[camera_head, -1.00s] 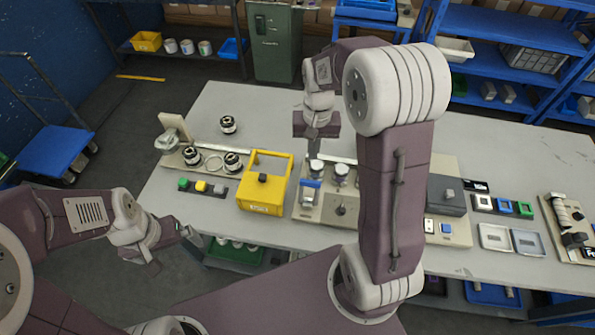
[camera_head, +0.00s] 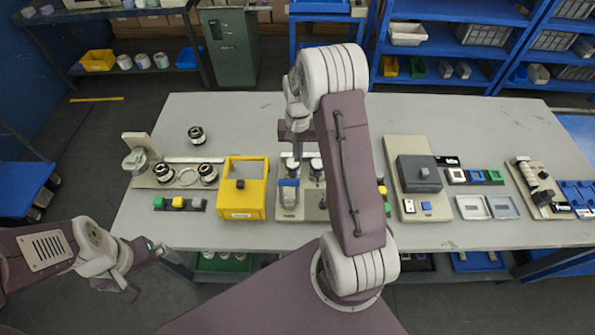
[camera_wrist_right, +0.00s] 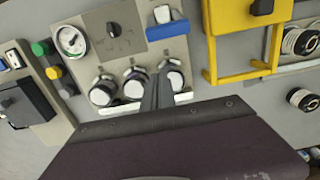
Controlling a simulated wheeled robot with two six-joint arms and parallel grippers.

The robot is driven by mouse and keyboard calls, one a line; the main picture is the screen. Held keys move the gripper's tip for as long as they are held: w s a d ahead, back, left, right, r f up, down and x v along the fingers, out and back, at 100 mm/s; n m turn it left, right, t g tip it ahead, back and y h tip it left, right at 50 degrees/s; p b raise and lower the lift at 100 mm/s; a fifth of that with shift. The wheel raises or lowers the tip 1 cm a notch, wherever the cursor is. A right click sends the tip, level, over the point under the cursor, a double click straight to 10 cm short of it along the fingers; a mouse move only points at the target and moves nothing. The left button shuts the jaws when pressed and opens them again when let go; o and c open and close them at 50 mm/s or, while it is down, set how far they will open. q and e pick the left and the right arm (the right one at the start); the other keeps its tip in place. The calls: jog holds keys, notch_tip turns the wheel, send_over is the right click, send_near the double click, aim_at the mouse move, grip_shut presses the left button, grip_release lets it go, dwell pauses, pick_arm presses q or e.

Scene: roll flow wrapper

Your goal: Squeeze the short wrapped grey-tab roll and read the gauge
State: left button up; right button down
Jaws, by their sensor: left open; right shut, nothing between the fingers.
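My right gripper (camera_wrist_right: 157,98) is shut and empty, pointing down at the beige panel (camera_wrist_right: 190,52) beside white-capped cylinders (camera_wrist_right: 134,84). In the head view the right gripper (camera_head: 294,150) hangs over the same panel. A round white gauge (camera_wrist_right: 72,40) sits on the panel beside a black knob (camera_wrist_right: 114,30); my right arm hides the gauge in the head view. Black-and-white rolls (camera_head: 207,173) stand on the left, one loose (camera_head: 196,135). I cannot tell which roll has the grey tab. My left gripper (camera_head: 148,272) is open and empty, off the table's front left.
A yellow frame box (camera_head: 242,205) stands left of the panel. A dark grey box (camera_head: 419,174) and trays (camera_head: 472,207) are on the right. The table's back (camera_head: 240,115) is clear.

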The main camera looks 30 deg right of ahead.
jog(key=f, duration=0.5)
jog(key=shift+a+f, duration=0.2)
jog(key=shift+f, duration=0.2)
jog(key=s, duration=0.1)
jog(key=s+a+r+p, duration=0.1)
jog(key=s+a+p, duration=0.1)
jog(key=shift+s+r, duration=0.1)
jog(key=shift+r, duration=0.3)
